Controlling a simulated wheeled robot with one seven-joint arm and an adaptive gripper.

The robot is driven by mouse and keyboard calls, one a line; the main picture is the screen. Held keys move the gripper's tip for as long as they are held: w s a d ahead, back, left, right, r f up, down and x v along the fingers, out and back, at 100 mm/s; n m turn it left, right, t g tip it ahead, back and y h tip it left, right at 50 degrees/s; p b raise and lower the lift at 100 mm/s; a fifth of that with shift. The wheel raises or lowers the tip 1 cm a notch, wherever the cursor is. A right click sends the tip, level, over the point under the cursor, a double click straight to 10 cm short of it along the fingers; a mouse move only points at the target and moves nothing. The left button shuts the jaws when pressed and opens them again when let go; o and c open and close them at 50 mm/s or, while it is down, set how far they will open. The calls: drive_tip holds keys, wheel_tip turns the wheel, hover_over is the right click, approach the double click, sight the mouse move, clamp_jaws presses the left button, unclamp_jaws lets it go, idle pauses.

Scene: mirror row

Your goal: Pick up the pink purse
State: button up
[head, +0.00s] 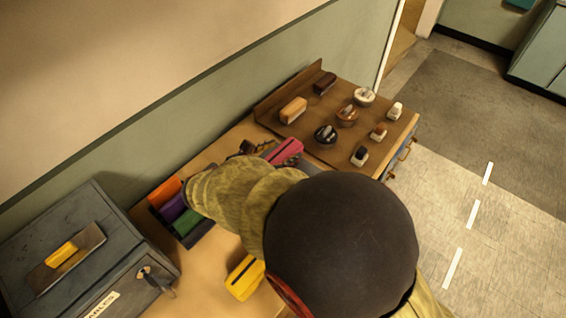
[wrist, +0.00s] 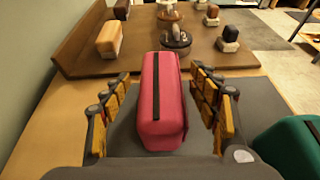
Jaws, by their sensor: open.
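The pink purse (wrist: 160,105) lies in the middle of the wrist view, a long pink pouch with a dark strip along its top. It rests on a grey surface. My gripper (wrist: 163,108) is open, with one yellow-padded finger on each side of the purse and a visible gap on both sides. In the head view the purse (head: 287,150) shows just beyond my arm, which hides part of it. My fingers are mostly hidden there.
A brown tray (head: 330,147) with brushes, tins and small bottles stands just beyond the purse. A dark holder with orange, purple and green pouches (head: 187,222) is at left. A yellow pouch (head: 244,278) lies in front. A grey metal box (head: 90,262) stands at far left.

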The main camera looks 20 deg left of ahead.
drive_tip(key=shift+w+d+f, duration=0.1)
drive_tip(key=shift+w+f, duration=0.1)
drive_tip(key=shift+w, duration=0.3)
drive_tip(key=shift+c, duration=1)
drive_tip(key=c, duration=1.1)
drive_tip(key=shift+r, duration=0.15)
drive_tip(key=shift+c, duration=0.4)
